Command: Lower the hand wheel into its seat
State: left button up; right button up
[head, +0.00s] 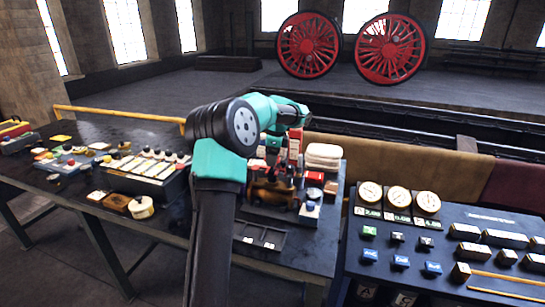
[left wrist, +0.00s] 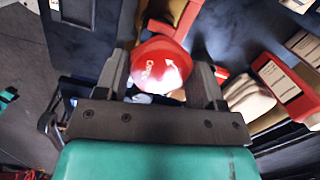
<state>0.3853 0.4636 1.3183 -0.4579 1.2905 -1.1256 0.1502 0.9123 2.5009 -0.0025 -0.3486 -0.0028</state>
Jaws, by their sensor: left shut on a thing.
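The red hand wheel (left wrist: 160,66), with white lettering and an arrow on its face, sits between the two fingers of my left gripper (left wrist: 162,82) in the left wrist view. The fingers are shut on it. In the head view my left gripper (head: 294,146) points down above a brown, brassy valve body (head: 268,190) on the middle bench. The seat is hidden, so I cannot tell whether the wheel touches it. My right gripper is not in view.
White stacked pads (head: 323,156) lie right of the valve body. A dark divided tray (head: 258,240) is in front. A gauge panel (head: 398,200) stands at the right, a row of blocks (head: 150,168) at the left.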

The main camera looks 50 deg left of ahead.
pick_arm(q)
jog(key=shift+f, duration=0.9)
dwell(0.8)
jog(key=o, duration=1.3)
jog(key=shift+r, duration=3.25)
